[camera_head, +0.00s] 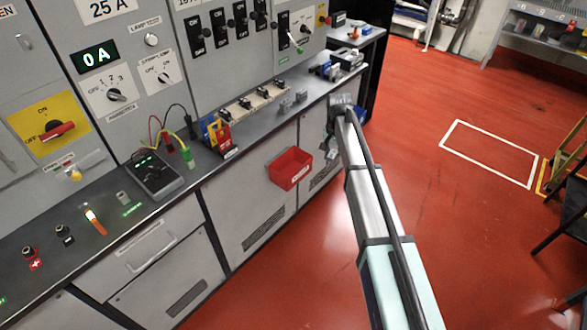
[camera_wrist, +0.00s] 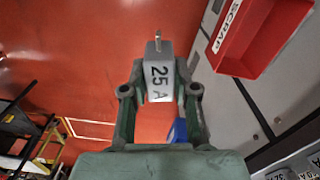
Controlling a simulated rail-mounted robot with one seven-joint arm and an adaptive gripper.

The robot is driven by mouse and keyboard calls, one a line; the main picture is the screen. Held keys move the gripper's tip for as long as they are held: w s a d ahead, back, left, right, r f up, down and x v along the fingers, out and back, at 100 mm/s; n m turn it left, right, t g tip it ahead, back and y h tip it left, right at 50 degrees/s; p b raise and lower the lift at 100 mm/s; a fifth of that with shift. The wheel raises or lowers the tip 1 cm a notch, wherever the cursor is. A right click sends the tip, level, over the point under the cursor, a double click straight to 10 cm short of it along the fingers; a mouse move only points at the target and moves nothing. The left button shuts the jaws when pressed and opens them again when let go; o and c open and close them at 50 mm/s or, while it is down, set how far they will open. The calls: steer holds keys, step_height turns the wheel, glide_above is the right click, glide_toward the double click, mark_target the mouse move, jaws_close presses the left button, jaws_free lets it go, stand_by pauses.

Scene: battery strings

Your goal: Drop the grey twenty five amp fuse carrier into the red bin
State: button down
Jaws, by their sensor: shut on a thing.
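The grey fuse carrier (camera_wrist: 159,75), marked 25 A and with a metal pin at its end, sits between the fingers of my gripper (camera_wrist: 160,88) in the wrist view. My gripper is shut on it. The red bin (camera_head: 291,168) hangs on the cabinet front just below the counter, left of my gripper (camera_head: 331,138) in the head view. In the wrist view the red bin (camera_wrist: 262,68) is at the upper right, labelled SCRAP, apart from the carrier.
The counter (camera_head: 237,168) holds a meter (camera_head: 153,174) with cables, a rack of coloured tools (camera_head: 218,136) and small grey blocks (camera_head: 292,102). The switch panel rises behind it. Open red floor (camera_head: 440,210) lies to the right. A blue piece (camera_wrist: 178,131) shows near my gripper, unidentified.

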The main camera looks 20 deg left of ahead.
steer(key=w+a+f+m, duration=0.1)
steer(key=w+a+f, duration=0.1)
steer(key=a, duration=0.6)
steer(key=w+a+f+m, duration=0.2)
steer(key=w+a+f, duration=0.1)
steer(key=a, duration=0.5)
steer(key=shift+s+a+f+b, duration=0.1)
steer(key=shift+f+b, duration=0.35)
steer(key=shift+f, duration=1)
steer(key=shift+a+f+b, duration=0.1)
steer(key=shift+f+b, duration=0.35)
steer(key=shift+f, duration=1)
steer(key=c, duration=0.8)
jaws_free()
step_height(320, 180, up, 12)
steer(key=shift+n, duration=0.4)
